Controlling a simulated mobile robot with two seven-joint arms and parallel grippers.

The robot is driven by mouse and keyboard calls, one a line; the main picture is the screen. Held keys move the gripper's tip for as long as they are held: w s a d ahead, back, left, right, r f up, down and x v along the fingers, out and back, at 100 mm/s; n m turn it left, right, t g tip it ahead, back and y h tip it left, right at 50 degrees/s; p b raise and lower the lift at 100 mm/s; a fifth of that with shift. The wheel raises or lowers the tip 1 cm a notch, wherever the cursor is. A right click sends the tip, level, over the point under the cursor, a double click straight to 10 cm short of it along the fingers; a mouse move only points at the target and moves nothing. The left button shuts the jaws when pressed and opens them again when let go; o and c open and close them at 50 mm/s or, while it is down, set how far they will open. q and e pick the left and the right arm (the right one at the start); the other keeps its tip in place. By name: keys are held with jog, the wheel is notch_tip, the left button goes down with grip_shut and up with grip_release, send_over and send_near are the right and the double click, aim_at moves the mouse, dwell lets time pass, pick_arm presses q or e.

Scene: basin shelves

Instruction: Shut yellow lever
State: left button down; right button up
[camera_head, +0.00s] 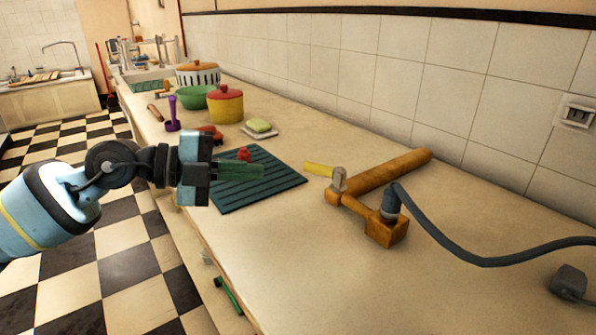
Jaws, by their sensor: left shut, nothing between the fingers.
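The yellow lever (318,169) sticks out to the left from a metal valve stem (339,179) on a brown wooden-looking pipe fitting (375,180) on the counter. My left gripper (262,171) comes in from the left, above the dark green ribbed mat. Its greenish fingers are together and empty, pointing right toward the lever. In the picture a gap lies between the fingertips and the lever's free end. My right gripper is not in view.
A grey hose (470,259) runs from the fitting across the counter's right side. The green mat (260,190) lies below my gripper, with a small red object (244,154) behind the fingers. A sponge (259,126), yellow pot (225,106) and green bowl (191,97) stand farther back. The front counter is clear.

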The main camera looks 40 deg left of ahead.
aim_at(319, 171)
pick_arm(q)
jog(key=shift+x, duration=1.15)
jog(key=shift+w+d, duration=0.25)
jog(key=shift+w, duration=0.05)
jog(key=shift+x, duration=1.65)
jog(key=shift+w+f, duration=0.25)
jog(key=shift+w, duration=0.45)
jog(key=shift+w+f, duration=0.25)
jog(key=shift+w, duration=0.4)
jog(key=shift+w+f, duration=0.25)
jog(key=shift+w, duration=0.55)
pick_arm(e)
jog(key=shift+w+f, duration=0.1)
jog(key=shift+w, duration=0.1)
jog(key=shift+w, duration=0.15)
